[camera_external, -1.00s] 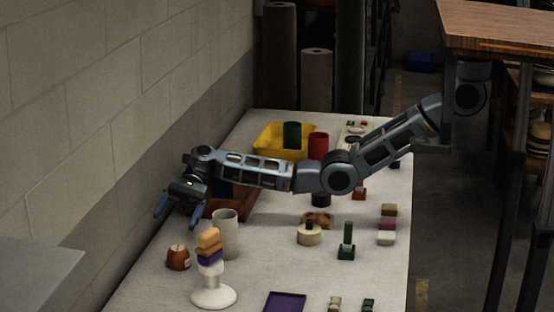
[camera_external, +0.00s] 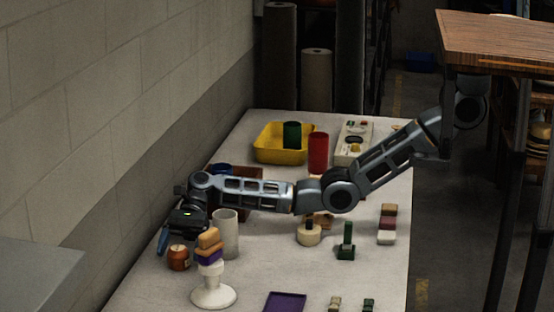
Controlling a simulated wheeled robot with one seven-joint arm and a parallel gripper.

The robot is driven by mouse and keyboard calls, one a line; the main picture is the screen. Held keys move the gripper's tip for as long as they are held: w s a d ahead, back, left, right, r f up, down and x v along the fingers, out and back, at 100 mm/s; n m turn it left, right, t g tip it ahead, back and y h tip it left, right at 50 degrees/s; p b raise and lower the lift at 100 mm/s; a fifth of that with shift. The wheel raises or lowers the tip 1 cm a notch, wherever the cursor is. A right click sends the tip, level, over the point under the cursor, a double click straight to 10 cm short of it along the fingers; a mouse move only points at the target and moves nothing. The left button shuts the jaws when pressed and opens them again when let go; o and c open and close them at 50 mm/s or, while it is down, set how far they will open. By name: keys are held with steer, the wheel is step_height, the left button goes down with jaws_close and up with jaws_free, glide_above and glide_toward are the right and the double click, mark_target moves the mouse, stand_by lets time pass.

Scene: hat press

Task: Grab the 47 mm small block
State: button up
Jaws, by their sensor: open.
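No label marks which piece is the 47 mm small block. A small reddish-brown rounded piece (camera_external: 178,261) with a pale patch stands at the left of the table. My gripper (camera_external: 177,241) is open with its blue fingers pointing down, just above and around the top of that piece in the picture; I cannot tell whether they touch. Other small pieces are a column of tan, reddish and pale blocks (camera_external: 387,224) at the right, and two small pieces at the front, one tan (camera_external: 335,303) and one green (camera_external: 368,305).
A grey cylinder (camera_external: 226,240) and a white stand (camera_external: 214,296) with stacked orange and purple pieces are close right of my gripper. A purple tray (camera_external: 285,303) lies in front. A yellow bin (camera_external: 270,155) and red cylinder (camera_external: 318,152) stand behind. The wall (camera_external: 80,170) is left.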

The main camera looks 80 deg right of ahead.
steer(key=shift+b+x, duration=0.65)
steer(key=shift+x, duration=0.35)
steer(key=shift+a, duration=0.15)
steer(key=shift+c, duration=0.3)
steer(key=c, duration=1)
